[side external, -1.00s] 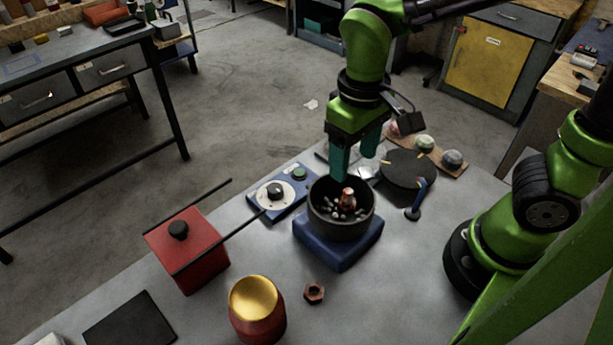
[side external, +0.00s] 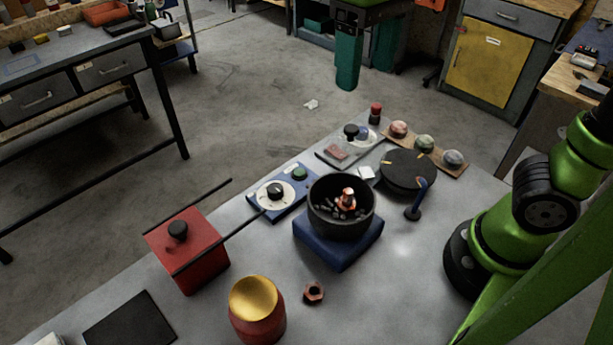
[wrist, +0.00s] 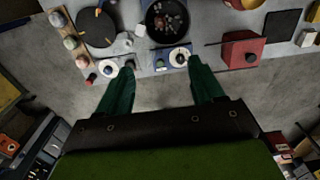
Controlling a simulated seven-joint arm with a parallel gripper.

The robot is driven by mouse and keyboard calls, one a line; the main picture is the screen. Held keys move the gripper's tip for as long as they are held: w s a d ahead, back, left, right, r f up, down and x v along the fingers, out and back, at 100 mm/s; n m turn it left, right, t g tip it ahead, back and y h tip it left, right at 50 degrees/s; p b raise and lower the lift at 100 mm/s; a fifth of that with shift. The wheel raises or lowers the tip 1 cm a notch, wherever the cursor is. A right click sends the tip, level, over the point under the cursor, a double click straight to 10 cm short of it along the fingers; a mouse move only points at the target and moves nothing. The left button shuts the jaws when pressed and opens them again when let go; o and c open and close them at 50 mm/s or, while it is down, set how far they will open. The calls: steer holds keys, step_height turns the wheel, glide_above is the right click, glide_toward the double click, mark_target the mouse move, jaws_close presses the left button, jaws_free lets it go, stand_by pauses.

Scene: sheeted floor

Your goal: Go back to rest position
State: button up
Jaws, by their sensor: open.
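My gripper (side external: 366,65) is high up at the top of the side external view, beyond the far edge of the grey work table (side external: 235,300). Its two teal fingers point down and are apart, with nothing between them. In the wrist view my gripper (wrist: 160,75) also shows spread and empty, with the table ahead of the fingertips. A black pot (side external: 325,221) stands on a blue base (side external: 340,252), well apart from my gripper. Several small grey pieces and a red and white item lie in the pot.
A red box (side external: 198,262) with black rods stands at left. A blue dial unit (side external: 262,205), a black disc (side external: 399,176), a gold-topped red container (side external: 265,325) and a hex nut (side external: 314,292) are on the table. Open floor lies beyond it.

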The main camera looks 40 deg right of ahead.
steer(key=s+d+f+m+t+y, duration=0.1)
steer(key=d+f+m+t+y, duration=0.1)
steer(key=d+f+m+t, duration=0.2)
steer(key=d+f+t, duration=0.3)
steer(key=d+f, duration=0.2)
steer(key=shift+s+d, duration=0.25)
steer(key=shift+s, duration=0.15)
